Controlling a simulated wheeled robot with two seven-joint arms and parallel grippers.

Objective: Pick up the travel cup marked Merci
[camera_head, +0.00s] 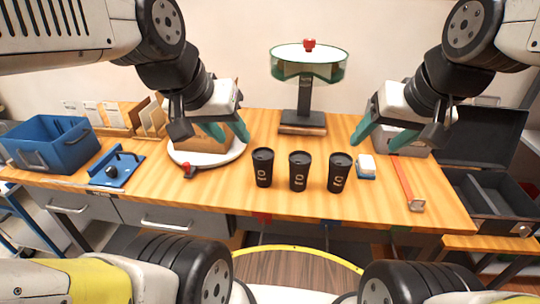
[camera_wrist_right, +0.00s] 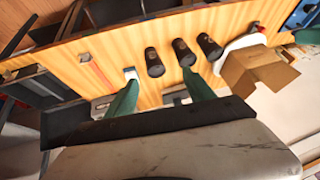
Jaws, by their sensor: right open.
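Three black travel cups stand upright in a row near the table's front edge: a left cup (camera_head: 263,168), a middle cup (camera_head: 299,171) and a right cup (camera_head: 339,173). Each has a small pale mark, too small to read, so I cannot tell which says Merci. The right wrist view also shows the three cups (camera_wrist_right: 183,53). My right gripper (camera_head: 376,146) is open and empty, raised above the table to the right of and behind the cups. My left gripper (camera_head: 234,140) is open and empty, over the round white plate, left of and behind the cups.
A white turntable (camera_head: 235,153) carries a cardboard box (camera_head: 200,143). A green-rimmed stand (camera_head: 303,95) rises behind the cups. A white block on a blue base (camera_head: 366,168) and an orange-red bar (camera_head: 405,182) lie right of the cups. A blue bin (camera_head: 50,143) is far left.

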